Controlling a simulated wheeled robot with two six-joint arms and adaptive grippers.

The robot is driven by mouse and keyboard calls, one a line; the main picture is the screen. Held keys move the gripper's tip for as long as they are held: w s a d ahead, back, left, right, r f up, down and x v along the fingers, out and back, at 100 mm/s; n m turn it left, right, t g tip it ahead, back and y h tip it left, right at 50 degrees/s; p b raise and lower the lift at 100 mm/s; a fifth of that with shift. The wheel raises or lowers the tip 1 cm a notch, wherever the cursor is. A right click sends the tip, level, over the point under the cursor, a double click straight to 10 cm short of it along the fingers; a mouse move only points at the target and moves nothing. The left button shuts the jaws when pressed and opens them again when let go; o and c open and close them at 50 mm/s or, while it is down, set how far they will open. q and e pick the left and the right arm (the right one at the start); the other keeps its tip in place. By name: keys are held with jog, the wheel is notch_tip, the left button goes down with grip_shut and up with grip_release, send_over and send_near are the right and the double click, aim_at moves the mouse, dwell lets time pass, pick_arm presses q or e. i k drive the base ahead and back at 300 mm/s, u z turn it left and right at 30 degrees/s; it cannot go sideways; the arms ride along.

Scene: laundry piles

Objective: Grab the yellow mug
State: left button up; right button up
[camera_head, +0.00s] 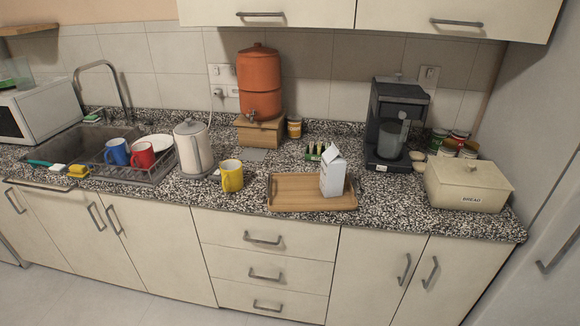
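The yellow mug (232,176) stands upright on the speckled granite counter (225,207), near its front edge. Its handle seems to be on the left side. It sits between the white kettle and the wooden tray, apart from the tray. Neither of my grippers shows in the head view.
A white kettle (192,148) stands just left of the mug. A wooden tray (285,197) with a white carton (333,173) lies to the right. A dish rack (155,174) holds a blue mug (117,152) and a red mug (142,155). Drawers (263,255) are below.

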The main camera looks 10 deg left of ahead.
aim_at(231, 169)
jog(key=z, duration=0.25)
jog(key=i, duration=1)
jog(key=u, duration=0.3)
